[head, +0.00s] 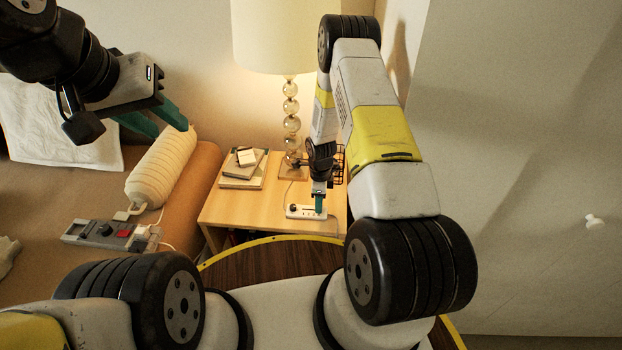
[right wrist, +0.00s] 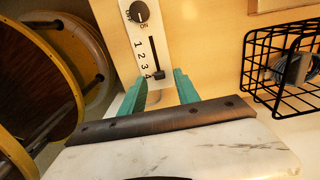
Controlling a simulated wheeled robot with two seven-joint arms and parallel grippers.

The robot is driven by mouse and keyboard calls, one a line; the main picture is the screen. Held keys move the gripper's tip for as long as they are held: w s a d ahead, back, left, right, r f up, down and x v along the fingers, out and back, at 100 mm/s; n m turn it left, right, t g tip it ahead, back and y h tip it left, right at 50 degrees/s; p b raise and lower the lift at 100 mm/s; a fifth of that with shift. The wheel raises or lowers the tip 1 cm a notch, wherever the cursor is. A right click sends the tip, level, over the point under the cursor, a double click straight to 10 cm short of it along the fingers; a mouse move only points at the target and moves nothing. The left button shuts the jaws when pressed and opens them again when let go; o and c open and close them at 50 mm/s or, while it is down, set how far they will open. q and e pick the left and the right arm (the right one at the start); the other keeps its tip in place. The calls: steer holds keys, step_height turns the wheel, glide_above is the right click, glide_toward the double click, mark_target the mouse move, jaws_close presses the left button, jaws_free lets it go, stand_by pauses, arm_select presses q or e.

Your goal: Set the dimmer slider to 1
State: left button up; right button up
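The white dimmer panel (head: 300,212) lies on the wooden nightstand near its front edge. In the right wrist view the panel (right wrist: 150,45) has a round dark ON knob (right wrist: 140,11) and a dark slot marked 1 to 4. The slider handle (right wrist: 159,75) sits at the end of the slot beside 4. My right gripper (head: 319,203) points down over the panel. Its two teal fingers stand apart in the right wrist view (right wrist: 160,88), either side of the panel's slider end; contact with the handle cannot be told. My left gripper (head: 155,118) is open and empty above the bed.
A lamp (head: 291,105), stacked books (head: 243,170) and a black wire basket (right wrist: 282,70) are on the nightstand (head: 270,206). The basket is close to the right of my right gripper.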

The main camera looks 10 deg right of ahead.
steer(key=shift+f, duration=0.8)
jaws_close()
stand_by(0.9)
